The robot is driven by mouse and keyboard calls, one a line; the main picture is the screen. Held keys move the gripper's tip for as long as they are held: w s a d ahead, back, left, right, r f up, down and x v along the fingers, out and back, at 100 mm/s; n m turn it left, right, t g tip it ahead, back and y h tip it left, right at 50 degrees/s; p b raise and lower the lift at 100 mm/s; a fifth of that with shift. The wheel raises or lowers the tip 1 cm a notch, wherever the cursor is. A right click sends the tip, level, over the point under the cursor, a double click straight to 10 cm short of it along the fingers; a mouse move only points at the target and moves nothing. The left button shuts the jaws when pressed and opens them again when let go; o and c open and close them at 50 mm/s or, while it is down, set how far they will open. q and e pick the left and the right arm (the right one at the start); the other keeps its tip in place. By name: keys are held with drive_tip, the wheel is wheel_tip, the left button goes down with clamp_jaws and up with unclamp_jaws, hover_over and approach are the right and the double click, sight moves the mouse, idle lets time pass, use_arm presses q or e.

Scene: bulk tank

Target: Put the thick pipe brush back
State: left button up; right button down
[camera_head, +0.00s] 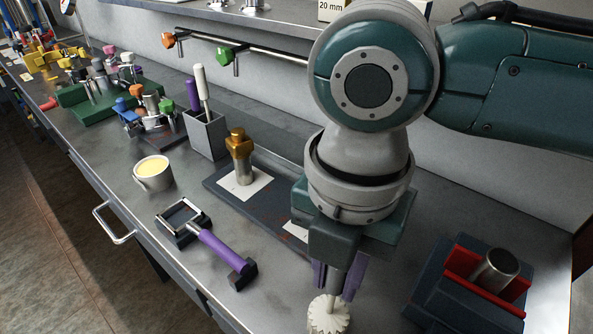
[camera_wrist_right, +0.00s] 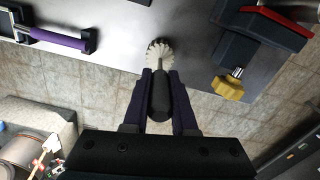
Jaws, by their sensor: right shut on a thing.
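My right gripper (camera_head: 338,280) is shut on a pipe brush with a round white bristle head (camera_head: 329,314). The brush points down, with its head below the fingertips, over the front part of the bench. In the right wrist view the brush's dark handle (camera_wrist_right: 160,97) lies between the two purple fingers, and its white bristles (camera_wrist_right: 159,54) stick out past them. A grey box holder (camera_head: 207,137) stands farther back on the bench, with a purple handle (camera_head: 193,96) and a white handle (camera_head: 202,84) upright in it. My left gripper is not in view.
A purple-handled tool rests on a dark stand (camera_head: 243,273). A cup of yellow stuff (camera_head: 153,174), a dark board with a brass fitting (camera_head: 239,150) and a red-jawed block with a metal tube (camera_head: 495,268) stand around. Bare bench (camera_head: 190,280) lies at the front.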

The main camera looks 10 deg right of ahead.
drive_tip(key=shift+f, duration=0.15)
drive_tip(key=c, duration=0.7)
unclamp_jaws()
